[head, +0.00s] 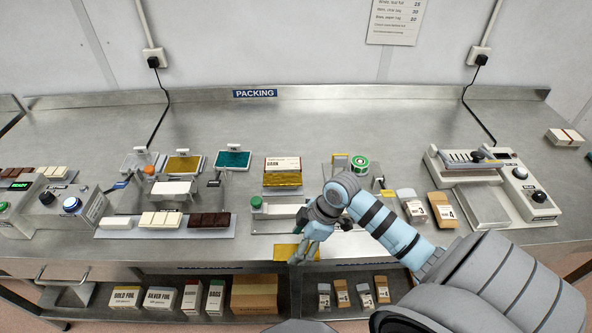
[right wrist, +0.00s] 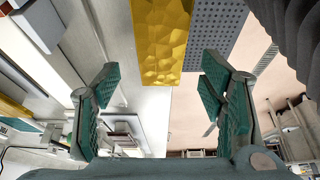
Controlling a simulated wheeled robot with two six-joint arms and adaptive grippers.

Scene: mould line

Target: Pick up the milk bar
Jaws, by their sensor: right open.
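No bar in view is clearly marked as milk. A brown segmented bar (head: 209,220) lies at the right end of a grey tray (head: 186,234) left of centre; I cannot tell if it is milk or dark. Cream bars (head: 161,219) lie beside it. More brown bars (head: 22,173) lie at the far left. My right gripper (head: 303,252) is right of the tray, near the counter's front edge, pointing down by a gold foil sheet (head: 285,252). In the right wrist view the gripper (right wrist: 155,100) is open and empty, with the gold foil (right wrist: 162,40) beyond it. My left gripper is out of view.
A gold-wrapped block with a paper band (head: 283,171) stands behind the gripper. A sealing machine (head: 475,170) is at the right. Bags (head: 414,209) lie beside my right arm. The rear counter is clear.

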